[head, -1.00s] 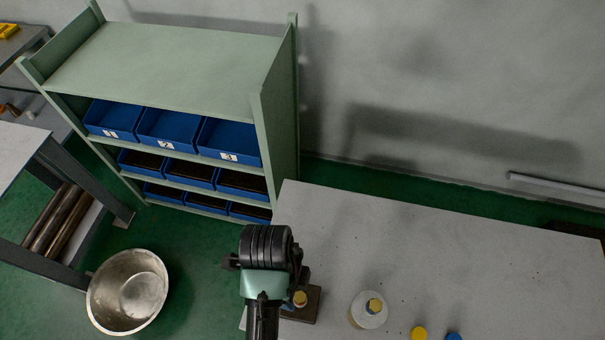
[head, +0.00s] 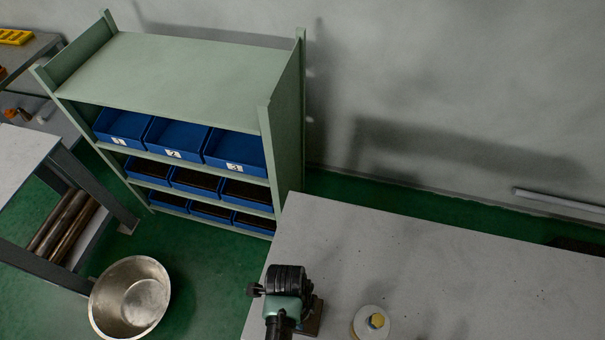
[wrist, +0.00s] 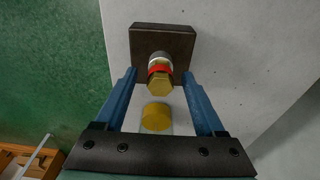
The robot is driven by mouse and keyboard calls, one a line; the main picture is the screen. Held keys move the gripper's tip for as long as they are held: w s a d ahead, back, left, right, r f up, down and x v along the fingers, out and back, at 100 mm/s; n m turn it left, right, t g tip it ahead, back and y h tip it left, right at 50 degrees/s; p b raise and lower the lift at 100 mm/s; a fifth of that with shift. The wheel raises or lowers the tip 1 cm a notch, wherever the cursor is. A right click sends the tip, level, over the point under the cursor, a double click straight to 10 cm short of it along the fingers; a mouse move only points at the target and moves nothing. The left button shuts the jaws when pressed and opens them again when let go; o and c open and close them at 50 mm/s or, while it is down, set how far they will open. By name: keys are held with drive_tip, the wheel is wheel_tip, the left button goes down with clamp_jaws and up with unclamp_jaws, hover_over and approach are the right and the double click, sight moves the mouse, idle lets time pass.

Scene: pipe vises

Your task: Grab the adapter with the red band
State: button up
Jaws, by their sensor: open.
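The adapter with the red band (wrist: 160,71) has a brass hex end, a red ring and a pale ring behind it. It stands on a dark brown square block (wrist: 162,40) in the wrist view. My gripper (wrist: 160,75) is open, with one blue finger on each side of the adapter. Gaps show between the fingers and the adapter, and I see no contact. In the head view, my dark and green wrist hides the adapter and most of the block (head: 313,318).
A yellow round-topped piece (wrist: 156,117) shows between the fingers, nearer the palm. A white round piece with a brass top (head: 372,323) stands right on the grey table (head: 450,270). A green shelf (head: 190,75) with blue bins and a metal basin (head: 130,295) are left.

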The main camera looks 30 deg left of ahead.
drive_tip(key=shift+f, duration=0.15)
clamp_jaws()
idle(0.5)
